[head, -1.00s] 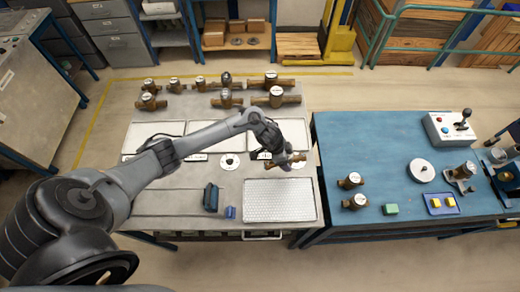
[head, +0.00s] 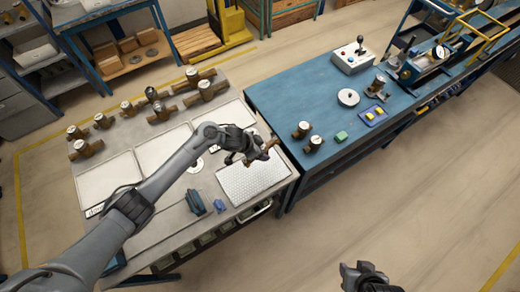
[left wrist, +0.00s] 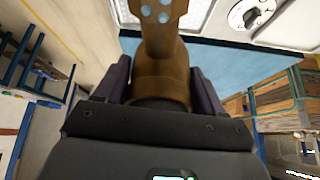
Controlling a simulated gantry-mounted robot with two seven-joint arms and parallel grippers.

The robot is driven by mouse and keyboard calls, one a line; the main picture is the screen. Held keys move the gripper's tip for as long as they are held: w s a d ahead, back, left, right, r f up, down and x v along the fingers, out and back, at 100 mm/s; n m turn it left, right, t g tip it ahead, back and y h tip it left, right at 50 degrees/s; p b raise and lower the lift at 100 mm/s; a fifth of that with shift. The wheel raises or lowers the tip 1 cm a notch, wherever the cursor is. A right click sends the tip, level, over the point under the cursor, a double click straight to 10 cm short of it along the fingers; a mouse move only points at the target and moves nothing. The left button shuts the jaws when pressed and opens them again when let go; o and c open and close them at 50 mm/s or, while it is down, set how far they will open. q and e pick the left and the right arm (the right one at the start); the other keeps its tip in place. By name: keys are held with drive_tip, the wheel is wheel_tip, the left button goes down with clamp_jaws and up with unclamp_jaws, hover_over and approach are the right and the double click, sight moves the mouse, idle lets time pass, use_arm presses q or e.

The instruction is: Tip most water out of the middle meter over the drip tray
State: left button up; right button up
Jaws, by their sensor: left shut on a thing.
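My left gripper (head: 250,151) is shut on a brass-brown meter (head: 266,151). It holds the meter in the air, over or near the back right edge of the drip tray (head: 240,190), a pale perforated panel at the bench's front right. In the left wrist view the meter's brown body (left wrist: 160,78) sits between the two fingers (left wrist: 160,92). One end of it points up in that picture and shows a few pale blue spots. Its dial is hidden there, and no water stream is visible. My right gripper (head: 368,272) shows at the bottom edge, away from the benches; its jaws are unclear.
Several brass meters (head: 207,90) stand at the back of the grey bench. The blue bench (head: 290,95) carries two meters (head: 302,130) and a green block (head: 341,136).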

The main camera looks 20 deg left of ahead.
use_arm(q)
drive_tip(key=t+h+b, duration=0.1)
drive_tip(key=b, duration=0.2)
drive_tip(key=s+a+f+t+h+b, duration=0.1)
drive_tip(key=t+b, duration=0.1)
drive_tip(key=b, duration=0.1)
drive_tip(key=s+t+h+b, duration=0.1)
drive_tip(key=b, duration=0.2)
drive_tip(key=shift+s+a+f+t, duration=0.1)
drive_tip(key=shift+a+f+t, duration=0.15)
drive_tip(key=shift+t, duration=0.15)
drive_tip(key=shift+s+a+t+h+b, duration=0.15)
drive_tip(key=shift+t+h+b, duration=0.35)
drive_tip(key=shift+b, duration=0.7)
drive_tip(key=shift+r+t+h, duration=0.1)
drive_tip(key=shift+t+h, duration=0.2)
idle(0.9)
idle(0.6)
